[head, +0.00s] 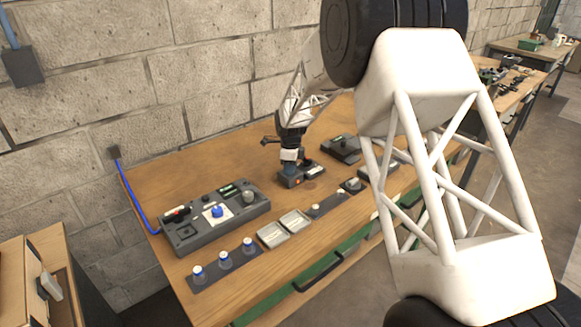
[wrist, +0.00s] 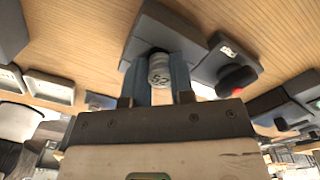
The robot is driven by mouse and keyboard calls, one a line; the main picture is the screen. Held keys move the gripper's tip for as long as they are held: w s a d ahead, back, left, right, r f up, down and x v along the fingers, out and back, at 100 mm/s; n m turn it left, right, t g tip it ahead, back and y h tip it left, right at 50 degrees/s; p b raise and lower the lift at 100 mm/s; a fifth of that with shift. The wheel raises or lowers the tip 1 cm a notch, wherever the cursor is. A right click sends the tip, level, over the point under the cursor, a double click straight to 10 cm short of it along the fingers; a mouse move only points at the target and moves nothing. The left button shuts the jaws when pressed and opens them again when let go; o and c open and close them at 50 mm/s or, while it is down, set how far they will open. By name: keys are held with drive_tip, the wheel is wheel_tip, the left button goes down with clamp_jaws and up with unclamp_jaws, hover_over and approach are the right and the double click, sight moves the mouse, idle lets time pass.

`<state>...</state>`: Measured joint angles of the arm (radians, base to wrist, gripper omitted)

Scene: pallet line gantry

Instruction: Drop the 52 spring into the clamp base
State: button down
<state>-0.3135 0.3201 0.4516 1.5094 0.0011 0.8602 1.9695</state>
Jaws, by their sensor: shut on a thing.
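My gripper (wrist: 161,82) has its two blue fingers shut on a small pale cylinder marked 52, the 52 spring (wrist: 159,70). Beyond the spring in the wrist view is a dark grey block (wrist: 160,22), apparently the clamp base, with a dark round recess right behind the spring's far end. I cannot tell whether the spring's end is inside the recess or just above it. In the head view my gripper (head: 289,169) points down at the dark block (head: 292,182) on the wooden bench. The spring cannot be made out there.
A grey part with a red and black knob (wrist: 236,80) lies right of the block in the wrist view. In the head view a grey fixture panel (head: 190,240), two pale trays (head: 272,235) and several blue-and-white pieces (head: 224,259) stand left. A dark unit (head: 342,148) stands behind right.

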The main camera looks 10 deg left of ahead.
drive_tip(key=shift+c, duration=2.1)
unclamp_jaws()
drive_tip(key=shift+f, duration=0.1)
drive_tip(key=shift+r, duration=0.2)
drive_tip(key=shift+r, duration=3.3)
